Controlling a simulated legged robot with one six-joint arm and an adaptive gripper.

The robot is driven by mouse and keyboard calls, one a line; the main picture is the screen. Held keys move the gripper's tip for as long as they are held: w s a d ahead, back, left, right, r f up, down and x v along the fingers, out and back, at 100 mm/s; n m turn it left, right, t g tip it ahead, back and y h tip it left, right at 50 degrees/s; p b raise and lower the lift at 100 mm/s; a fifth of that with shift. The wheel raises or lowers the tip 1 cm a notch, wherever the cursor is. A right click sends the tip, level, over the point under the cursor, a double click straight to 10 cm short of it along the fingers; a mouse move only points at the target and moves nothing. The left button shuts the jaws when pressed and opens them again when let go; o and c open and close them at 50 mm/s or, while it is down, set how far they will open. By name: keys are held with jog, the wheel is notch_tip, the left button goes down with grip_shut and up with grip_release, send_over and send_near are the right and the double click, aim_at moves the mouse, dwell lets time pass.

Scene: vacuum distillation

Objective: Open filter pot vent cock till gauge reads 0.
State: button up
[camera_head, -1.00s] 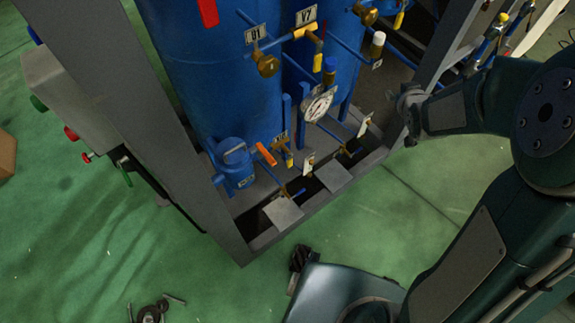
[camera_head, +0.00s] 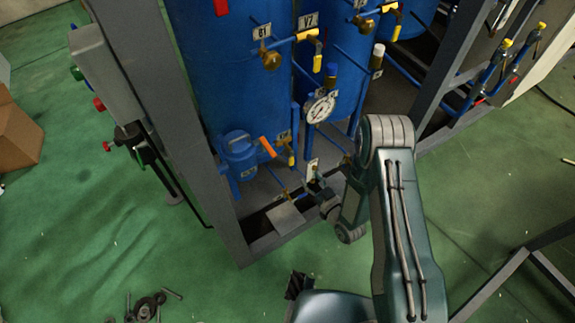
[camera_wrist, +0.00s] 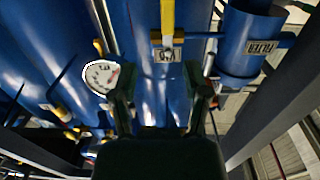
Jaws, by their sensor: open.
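The filter pot (camera_head: 240,158) is a small blue vessel at the lower left of the frame; its labelled side also shows at the upper right of the wrist view (camera_wrist: 247,30). An orange handle (camera_head: 267,147) and a yellow cock handle (camera_head: 291,157) sit between it and the white dial gauge (camera_head: 320,107). The wrist view shows a yellow handle (camera_wrist: 167,18) with a tag, beyond and between my fingers. I cannot tell which handle is the vent cock. The gauge (camera_wrist: 101,76) is left there; its reading is too small. My gripper (camera_wrist: 162,88) is open and empty, apart from the handle.
Tall blue tanks (camera_head: 232,80) with brass valves stand behind. Grey frame posts (camera_head: 150,90) flank the pipework at left and right. A grey control box (camera_head: 105,75) is at the left. Green floor (camera_head: 110,230) is mostly free in front, with loose metal parts (camera_head: 148,304).

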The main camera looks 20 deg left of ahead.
aim_at(292, 161)
jog(key=x, duration=1)
jog(key=shift+s+a+f, duration=0.2)
jog(key=shift+a, duration=0.35)
grip_shut()
